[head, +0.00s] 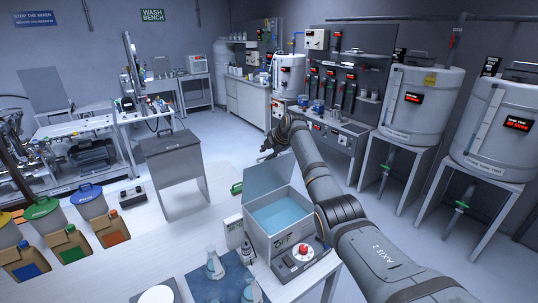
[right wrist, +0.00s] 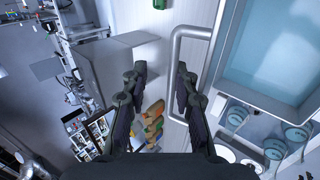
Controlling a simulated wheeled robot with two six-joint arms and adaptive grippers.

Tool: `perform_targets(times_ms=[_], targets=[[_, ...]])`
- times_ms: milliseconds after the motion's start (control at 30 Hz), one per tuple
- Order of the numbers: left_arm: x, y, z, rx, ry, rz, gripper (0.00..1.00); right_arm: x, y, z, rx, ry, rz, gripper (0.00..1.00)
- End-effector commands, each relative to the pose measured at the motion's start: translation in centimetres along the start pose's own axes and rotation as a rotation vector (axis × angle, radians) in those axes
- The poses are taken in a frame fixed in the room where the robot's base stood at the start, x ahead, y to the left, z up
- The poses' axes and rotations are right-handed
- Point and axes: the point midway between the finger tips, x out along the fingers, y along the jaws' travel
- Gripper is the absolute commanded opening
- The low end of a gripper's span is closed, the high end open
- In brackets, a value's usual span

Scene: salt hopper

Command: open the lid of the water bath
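The water bath (head: 273,240) is a light box on the bench with blue water in it. Its lid (head: 272,174) stands raised along the far edge, so the water is uncovered. The water also shows at the right of the right wrist view (right wrist: 270,45). A grey tubular handle (right wrist: 176,60) runs beside the bath there. My right gripper (head: 266,154) is just beyond the raised lid. In the right wrist view its two fingers (right wrist: 158,88) are apart, with the handle between them in the picture, close to the right finger. Contact cannot be told. My left gripper is out of view.
A red knob (head: 303,248) is on the bath's front panel. Flasks (head: 214,264) stand on a blue mat left of the bath. Bottles (head: 110,228) and lidded bins (head: 91,203) line the bench's left. A grey lidded bin (head: 175,170) stands beyond the bench.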

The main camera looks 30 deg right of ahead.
Motion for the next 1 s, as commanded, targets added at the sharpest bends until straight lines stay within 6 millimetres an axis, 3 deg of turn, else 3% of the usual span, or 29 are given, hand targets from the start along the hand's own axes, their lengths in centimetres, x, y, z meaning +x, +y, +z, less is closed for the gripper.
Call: perform_targets(times_ms=[200, 333, 433, 700, 833, 1000], targets=[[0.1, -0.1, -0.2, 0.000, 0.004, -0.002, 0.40, 0.0, 0.5, -0.4, -0.001, 0.004, 0.020, 0.15], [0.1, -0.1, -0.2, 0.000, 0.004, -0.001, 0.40, -1.1, 0.4, -0.2, -0.001, 0.002, 0.022, 0.15], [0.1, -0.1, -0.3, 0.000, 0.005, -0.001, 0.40, -2.9, 0.3, -0.2, -0.004, 0.000, 0.025, 0.15], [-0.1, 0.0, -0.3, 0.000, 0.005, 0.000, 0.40, -10.4, 0.2, 0.2, -0.001, -0.007, 0.030, 0.15], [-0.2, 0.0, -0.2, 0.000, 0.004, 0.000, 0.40, -12.6, 0.1, 0.2, 0.000, -0.007, 0.027, 0.15], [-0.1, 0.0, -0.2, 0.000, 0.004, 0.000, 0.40, -13.6, -0.3, 0.0, 0.000, -0.002, 0.017, 0.15]])
